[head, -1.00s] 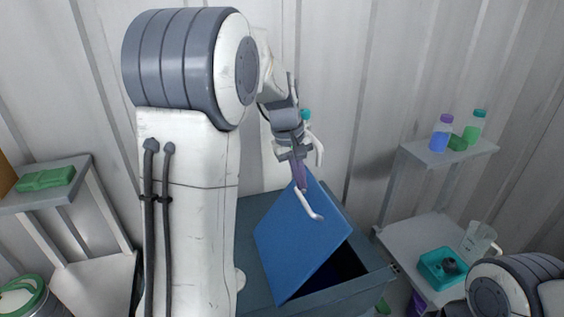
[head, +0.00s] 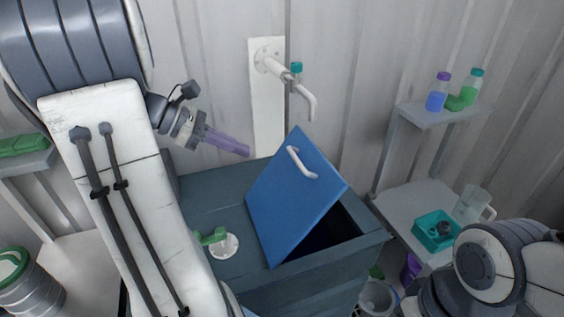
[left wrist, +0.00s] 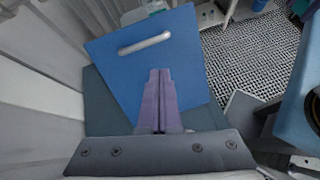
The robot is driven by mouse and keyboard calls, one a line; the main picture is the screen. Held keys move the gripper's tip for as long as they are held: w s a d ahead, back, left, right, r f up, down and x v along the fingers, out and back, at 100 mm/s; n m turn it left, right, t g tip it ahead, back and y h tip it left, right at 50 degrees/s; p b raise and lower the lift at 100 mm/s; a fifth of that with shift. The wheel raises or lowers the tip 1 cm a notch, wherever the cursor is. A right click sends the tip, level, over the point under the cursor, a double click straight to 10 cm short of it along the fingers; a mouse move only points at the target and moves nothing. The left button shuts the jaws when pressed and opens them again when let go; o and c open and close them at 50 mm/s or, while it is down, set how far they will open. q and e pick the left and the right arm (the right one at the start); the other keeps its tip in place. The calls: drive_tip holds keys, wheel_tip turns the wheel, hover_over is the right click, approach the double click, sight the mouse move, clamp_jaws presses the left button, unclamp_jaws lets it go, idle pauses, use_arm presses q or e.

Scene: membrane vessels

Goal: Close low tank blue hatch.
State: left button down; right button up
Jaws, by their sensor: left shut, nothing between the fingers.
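The blue hatch (head: 290,205) stands tilted half open on the low dark tank (head: 205,180), with a dark opening under its right side. Its white handle (head: 301,163) is near the top edge. My left gripper (head: 246,151), with purple fingers, is shut and empty, up and to the left of the hatch, apart from it. In the left wrist view the hatch (left wrist: 185,75) and handle (left wrist: 145,43) lie beyond the closed fingers (left wrist: 158,75). My right arm shows at the lower right; its gripper is out of view.
A white wall tap (head: 290,75) is above the tank. A green valve handle (head: 210,237) sits on the tank top. Right shelves hold bottles (head: 438,92), a teal tray (head: 436,231) and a clear jug (head: 470,205). A metal can (head: 22,285) stands lower left.

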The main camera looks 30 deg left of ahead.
use_arm(q)
drive_tip(key=w+d+f+n+t+p, duration=0.2)
drive_tip(key=w+d+f, duration=0.3)
drive_tip(key=w, duration=0.3)
drive_tip(key=shift+w+d+f+n+t+p, duration=0.25)
drive_tip(key=shift+d+f+n+t+p, duration=0.2)
drive_tip(key=shift+n, duration=0.25)
use_arm(e)
wheel_tip(320, 180, up, 2)
drive_tip(key=shift+r, duration=0.2)
use_arm(q)
drive_tip(key=shift+r, duration=0.1)
